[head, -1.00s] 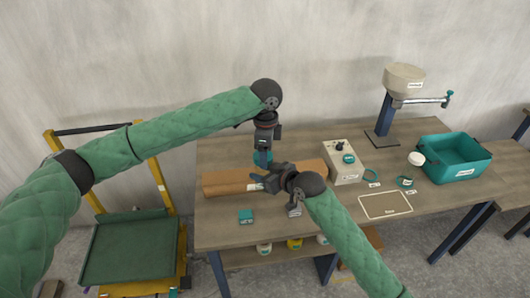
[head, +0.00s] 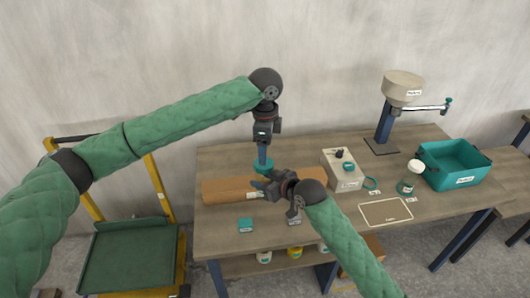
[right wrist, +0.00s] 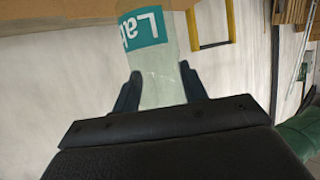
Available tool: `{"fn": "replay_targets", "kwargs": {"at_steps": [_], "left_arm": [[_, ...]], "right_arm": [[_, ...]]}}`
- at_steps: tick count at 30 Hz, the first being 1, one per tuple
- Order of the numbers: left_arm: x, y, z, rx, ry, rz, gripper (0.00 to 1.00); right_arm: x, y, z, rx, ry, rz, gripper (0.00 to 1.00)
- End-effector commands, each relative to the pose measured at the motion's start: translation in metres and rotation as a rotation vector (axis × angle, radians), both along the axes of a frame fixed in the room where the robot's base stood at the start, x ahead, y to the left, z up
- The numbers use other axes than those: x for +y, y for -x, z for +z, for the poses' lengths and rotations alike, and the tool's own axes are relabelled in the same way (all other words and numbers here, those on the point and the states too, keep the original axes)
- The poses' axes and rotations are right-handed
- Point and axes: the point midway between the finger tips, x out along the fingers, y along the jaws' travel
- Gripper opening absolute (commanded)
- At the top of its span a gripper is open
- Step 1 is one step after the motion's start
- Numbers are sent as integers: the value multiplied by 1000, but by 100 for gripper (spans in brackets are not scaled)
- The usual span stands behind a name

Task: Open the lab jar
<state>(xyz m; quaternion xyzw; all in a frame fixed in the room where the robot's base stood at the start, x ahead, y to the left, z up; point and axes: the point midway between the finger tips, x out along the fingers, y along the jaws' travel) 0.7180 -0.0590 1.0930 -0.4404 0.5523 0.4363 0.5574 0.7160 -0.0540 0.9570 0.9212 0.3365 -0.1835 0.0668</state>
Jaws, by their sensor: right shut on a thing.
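The lab jar (right wrist: 155,70) is a pale translucent vessel with a teal label in the right wrist view. It stands between the two fingers of my right gripper (right wrist: 163,93), which is shut on its body. The top of the jar is outside that view. In the head view my right gripper (head: 262,185) is in front of the brown roll, and the jar is mostly hidden there. My left gripper (head: 263,155) points down above it, with a teal round lid-like piece (head: 263,167) at its fingertips. Whether its fingers grip that piece is too small to tell.
A brown roll (head: 225,191) lies on the table (head: 215,229) behind the right gripper. A beige control box (head: 343,171), a white-capped bottle (head: 409,181), a teal bin (head: 428,174) and a clamp stand (head: 384,128) are to the right.

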Motion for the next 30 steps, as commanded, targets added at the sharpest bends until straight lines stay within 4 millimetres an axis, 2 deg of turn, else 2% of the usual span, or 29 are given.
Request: {"fn": "replay_targets", "kwargs": {"at_steps": [3,7,12,14,17,19,23,30], "left_arm": [[3,-10,23,-36,-6,3,72],[11,-19,42,-77,-39,0,72],[17,-18,51,-80,-72,-19,72],[18,-14,48,-62,-73,-33,72],[14,-3,30,-11,-54,-59,72],[8,2,28,9,-27,-71,72],[4,3,23,15,-4,-80,72],[4,3,-7,14,-5,-81,72]], "right_arm": [[0,0,1,0,0,0,0],[0,0,0,0,0,0,0],[0,0,0,0,0,0,0],[0,0,0,0,0,0,0],[0,0,0,0,0,0,0],[0,0,0,0,0,0,0],[0,0,0,0,0,0,0],[0,0,0,0,0,0,0]]}}
